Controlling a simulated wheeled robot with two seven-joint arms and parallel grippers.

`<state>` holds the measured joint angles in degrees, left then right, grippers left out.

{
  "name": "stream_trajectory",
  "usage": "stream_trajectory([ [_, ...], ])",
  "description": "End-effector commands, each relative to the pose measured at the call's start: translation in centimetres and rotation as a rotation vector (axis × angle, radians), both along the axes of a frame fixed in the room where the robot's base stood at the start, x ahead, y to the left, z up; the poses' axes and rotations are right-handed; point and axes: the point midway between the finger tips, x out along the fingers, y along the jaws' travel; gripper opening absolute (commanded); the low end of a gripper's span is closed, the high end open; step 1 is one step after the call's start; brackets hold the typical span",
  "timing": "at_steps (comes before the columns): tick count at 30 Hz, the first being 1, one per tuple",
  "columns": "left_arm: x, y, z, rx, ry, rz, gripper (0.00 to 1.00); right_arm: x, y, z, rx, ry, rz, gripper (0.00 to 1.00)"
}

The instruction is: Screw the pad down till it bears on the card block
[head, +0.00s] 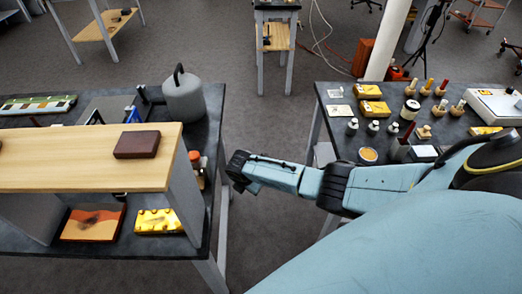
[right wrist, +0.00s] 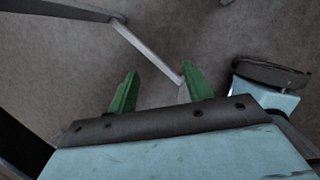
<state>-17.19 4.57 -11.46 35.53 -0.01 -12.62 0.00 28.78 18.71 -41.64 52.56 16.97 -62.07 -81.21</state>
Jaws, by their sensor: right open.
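My right gripper (right wrist: 160,88) shows two green fingers spread apart with nothing between them, over bare grey floor and a pale table leg. In the head view my right arm reaches in from the right, and its dark wrist end (head: 241,172) hangs in the gap between the two tables. The fingers are not clear there. I cannot pick out the screw, its pad or the card block with certainty in either view. My left gripper is not in view.
The left table (head: 200,130) carries a wooden shelf (head: 80,165) with a dark brown block (head: 137,144), a grey canister (head: 184,97), and yellow and orange pieces under the shelf. The right table (head: 335,95) holds bottles, yellow blocks and wooden-based tools. Floor shows between them.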

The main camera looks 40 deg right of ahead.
Motion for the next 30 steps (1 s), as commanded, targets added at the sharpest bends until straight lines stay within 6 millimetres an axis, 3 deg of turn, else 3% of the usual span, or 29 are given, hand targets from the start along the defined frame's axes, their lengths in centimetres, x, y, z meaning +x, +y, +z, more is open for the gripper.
stream_trajectory([
  [6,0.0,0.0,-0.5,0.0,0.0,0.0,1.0,-2.9,0.2,-3.8,0.053,-0.014,-0.127,0.5],
  [16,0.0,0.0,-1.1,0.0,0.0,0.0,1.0,-7.0,0.8,-8.4,0.133,-0.041,-0.317,0.5],
  [22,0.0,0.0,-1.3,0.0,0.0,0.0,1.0,-8.6,1.1,-10.0,0.163,-0.051,-0.392,0.5],
  [30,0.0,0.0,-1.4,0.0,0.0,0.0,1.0,-9.2,1.1,-10.6,0.174,-0.055,-0.42,0.5],
])
